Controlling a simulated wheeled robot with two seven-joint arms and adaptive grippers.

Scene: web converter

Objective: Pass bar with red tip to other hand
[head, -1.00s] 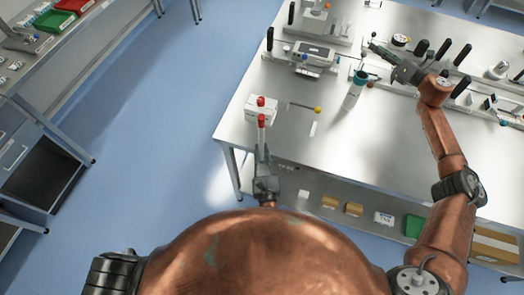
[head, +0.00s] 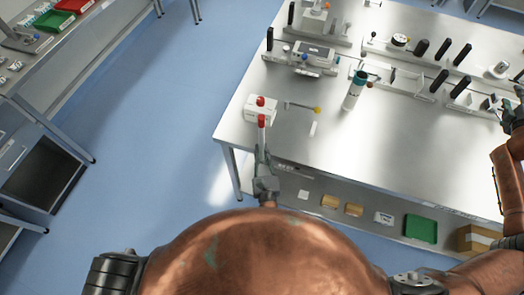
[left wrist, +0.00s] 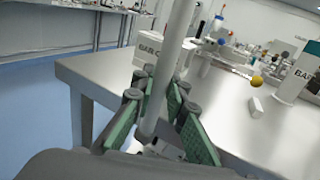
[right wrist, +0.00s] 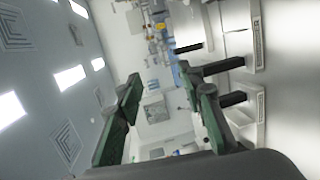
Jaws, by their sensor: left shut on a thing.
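The bar with the red tip (head: 262,130) stands upright at the table's left front corner, its red end on top. My left gripper (head: 264,174) is shut on its lower part. In the left wrist view the pale grey bar (left wrist: 168,65) runs between the green-padded fingers (left wrist: 155,115); its red tip is out of that frame. My right gripper (head: 511,112) is at the right edge of the head view, partly cut off, far from the bar. In the right wrist view its fingers (right wrist: 163,90) are spread with nothing between them.
Racks with black handles (head: 440,80) line the back. The table's front middle is clear.

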